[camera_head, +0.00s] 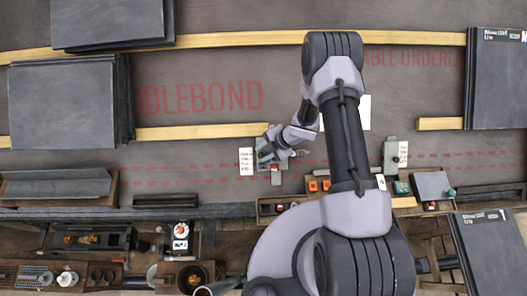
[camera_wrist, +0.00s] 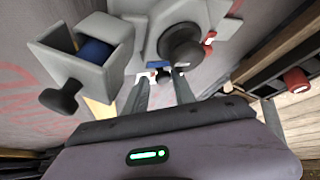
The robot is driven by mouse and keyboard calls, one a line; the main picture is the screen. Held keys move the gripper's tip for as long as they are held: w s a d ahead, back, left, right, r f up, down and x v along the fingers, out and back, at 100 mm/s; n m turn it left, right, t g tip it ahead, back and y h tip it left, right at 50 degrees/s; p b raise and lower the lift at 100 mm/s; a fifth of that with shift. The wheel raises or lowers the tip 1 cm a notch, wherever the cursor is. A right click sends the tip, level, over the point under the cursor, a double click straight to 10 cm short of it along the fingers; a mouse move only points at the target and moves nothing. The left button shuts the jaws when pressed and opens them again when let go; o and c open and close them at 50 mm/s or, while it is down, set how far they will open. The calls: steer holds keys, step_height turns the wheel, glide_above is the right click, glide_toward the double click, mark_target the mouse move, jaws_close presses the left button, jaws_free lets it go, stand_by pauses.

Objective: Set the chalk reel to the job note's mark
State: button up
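In the head view a small grey device (camera_head: 279,153), probably the chalk reel, sits on the dark roof beside a white card with print (camera_head: 246,161). The print is too small to read. My gripper (camera_head: 268,146) is low at this device, partly hidden by my wrist. In the wrist view my gripper (camera_wrist: 162,76) shows two fingers apart, with a visible gap between them. A grey open box with a blue inside (camera_wrist: 95,50) and black knob (camera_wrist: 62,97) is at the left. A round black knob (camera_wrist: 181,46) on a grey body is ahead of the fingers. I cannot tell whether the fingers touch anything.
Slate stacks (camera_head: 62,102) lie at the left and upper right. Wooden battens (camera_head: 200,132) cross the roof. Another grey device (camera_head: 390,155) with a card stands right of my arm. A white sheet (camera_head: 363,112) is partly behind my arm. Trays of tools line the front edge.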

steer(key=shift+r, duration=0.1)
steer(key=p+v, duration=0.6)
steer(key=v, duration=1.1)
steer(key=shift+d+r, duration=0.1)
